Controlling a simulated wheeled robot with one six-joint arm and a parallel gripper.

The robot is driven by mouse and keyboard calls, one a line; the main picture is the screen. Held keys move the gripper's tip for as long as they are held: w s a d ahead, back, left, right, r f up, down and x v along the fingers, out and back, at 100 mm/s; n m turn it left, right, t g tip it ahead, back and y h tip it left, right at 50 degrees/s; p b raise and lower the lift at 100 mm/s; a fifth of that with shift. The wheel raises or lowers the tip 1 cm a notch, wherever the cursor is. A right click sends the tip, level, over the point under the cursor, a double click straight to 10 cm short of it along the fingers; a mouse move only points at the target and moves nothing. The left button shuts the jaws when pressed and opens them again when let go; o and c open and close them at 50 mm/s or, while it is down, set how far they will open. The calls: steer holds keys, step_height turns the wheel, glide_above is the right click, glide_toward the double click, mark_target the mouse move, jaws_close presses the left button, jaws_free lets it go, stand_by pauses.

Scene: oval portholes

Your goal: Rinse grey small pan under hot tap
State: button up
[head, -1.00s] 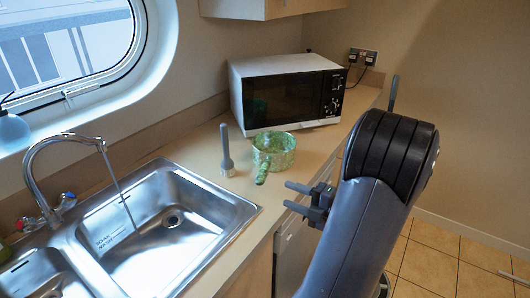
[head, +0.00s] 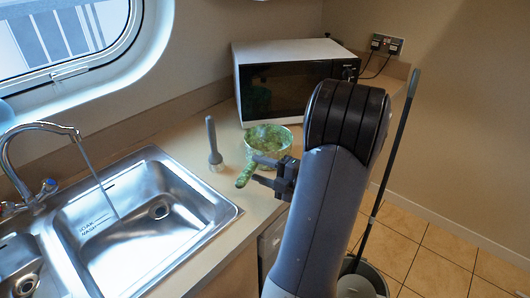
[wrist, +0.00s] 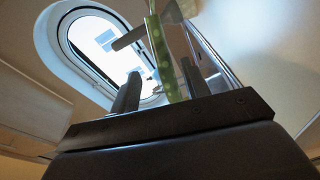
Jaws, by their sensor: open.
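A small pan (head: 270,143) with a mottled green surface, not grey, stands on the counter in front of the microwave. Its green handle (head: 245,175) points toward the front left. My gripper (head: 260,171) is open beside the handle, with its fingers pointing left. In the wrist view the green handle (wrist: 159,58) shows between the two open fingers; I cannot tell whether they touch it. The tap (head: 45,128) runs a thin stream of water (head: 98,183) into the sink basin (head: 135,240).
A grey stick-like utensil (head: 213,145) stands upright left of the pan. A microwave (head: 285,85) stands behind it. A long grey pole (head: 390,160) rises from a bucket (head: 362,280) on the tiled floor at right. The counter between sink and pan is mostly clear.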

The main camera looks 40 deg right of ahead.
steer(key=shift+f+x, duration=0.2)
steer(key=shift+x, duration=1.25)
steer(key=shift+f+x, duration=0.2)
steer(key=shift+x, duration=1.3)
steer(key=shift+s, duration=0.1)
jaws_close()
steer(key=shift+r, duration=0.1)
